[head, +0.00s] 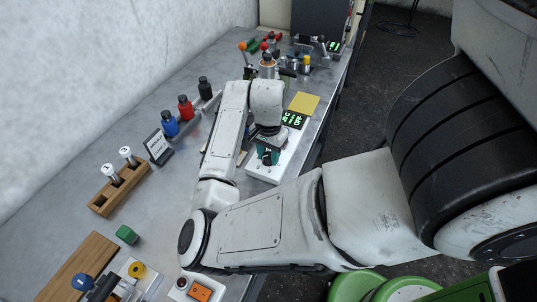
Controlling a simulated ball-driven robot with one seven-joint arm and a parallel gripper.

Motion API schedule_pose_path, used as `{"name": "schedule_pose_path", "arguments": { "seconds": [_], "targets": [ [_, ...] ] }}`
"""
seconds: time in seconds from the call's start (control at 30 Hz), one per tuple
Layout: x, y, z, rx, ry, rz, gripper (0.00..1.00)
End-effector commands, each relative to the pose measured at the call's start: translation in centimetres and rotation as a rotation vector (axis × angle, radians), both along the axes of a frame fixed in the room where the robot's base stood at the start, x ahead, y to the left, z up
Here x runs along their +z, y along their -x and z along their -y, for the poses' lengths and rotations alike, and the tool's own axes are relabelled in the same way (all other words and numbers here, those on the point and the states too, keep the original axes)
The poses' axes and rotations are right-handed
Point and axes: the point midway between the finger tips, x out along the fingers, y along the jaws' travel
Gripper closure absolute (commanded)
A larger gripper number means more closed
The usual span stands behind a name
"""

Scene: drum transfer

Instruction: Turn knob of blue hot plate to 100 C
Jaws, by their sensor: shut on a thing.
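My gripper (268,153) points down over the bench in the middle of the head view, at a white slab-like device (262,171). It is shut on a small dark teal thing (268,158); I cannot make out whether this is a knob. A black display (293,119) with green characters, too small to read, sits just beyond the gripper. My wrist and forearm cover much of this device. I cannot pick out a blue hot plate or its knob for certain.
A yellow square (303,103) lies beyond the display. Blue (170,124) and red (186,107) bottles and a small sign (158,147) stand left of my arm. A wooden rack (119,186) and a green cube (127,235) are nearer. The bench's right edge is close to the device.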

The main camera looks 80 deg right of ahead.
Motion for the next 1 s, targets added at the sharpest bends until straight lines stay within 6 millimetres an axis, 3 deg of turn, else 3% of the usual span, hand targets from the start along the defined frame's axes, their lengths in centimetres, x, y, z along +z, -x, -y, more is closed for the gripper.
{"name": "schedule_pose_path", "arguments": {
  "seconds": [1.0],
  "targets": [
    [-0.14, -0.12, 0.03, -0.965, 0.001, 0.004, 0.93]
  ]
}}
